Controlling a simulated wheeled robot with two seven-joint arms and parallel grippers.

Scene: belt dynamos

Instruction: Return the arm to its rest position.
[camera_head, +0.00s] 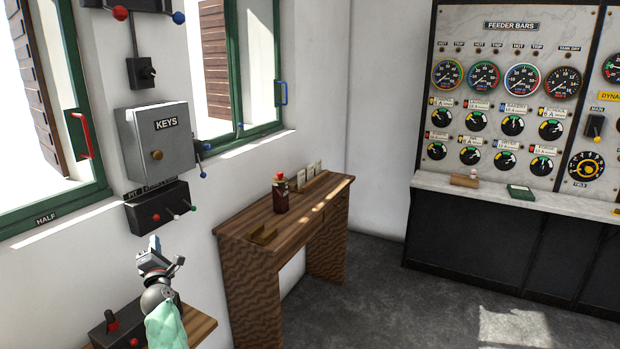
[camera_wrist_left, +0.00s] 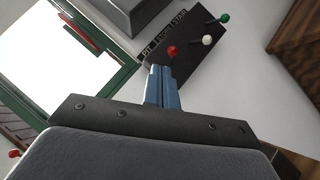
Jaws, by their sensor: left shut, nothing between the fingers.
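My left gripper (camera_head: 154,246) is raised in front of the white wall at the lower left, below a dark lever box (camera_head: 160,208). Its blue fingers also show in the left wrist view (camera_wrist_left: 162,86), closed together with nothing between them. In that view the fingertips overlap the lower edge of the lever box (camera_wrist_left: 188,48), close to its red knob. I cannot tell whether they touch it. My right gripper is in neither view.
A grey KEYS box (camera_head: 157,140) hangs above the lever box. A small shelf (camera_head: 200,325) with a dark control box (camera_head: 118,325) lies below. A wooden desk (camera_head: 262,225) stands to the right. Gauge panels (camera_head: 505,90) line the back wall. Open floor (camera_head: 390,310) lies between.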

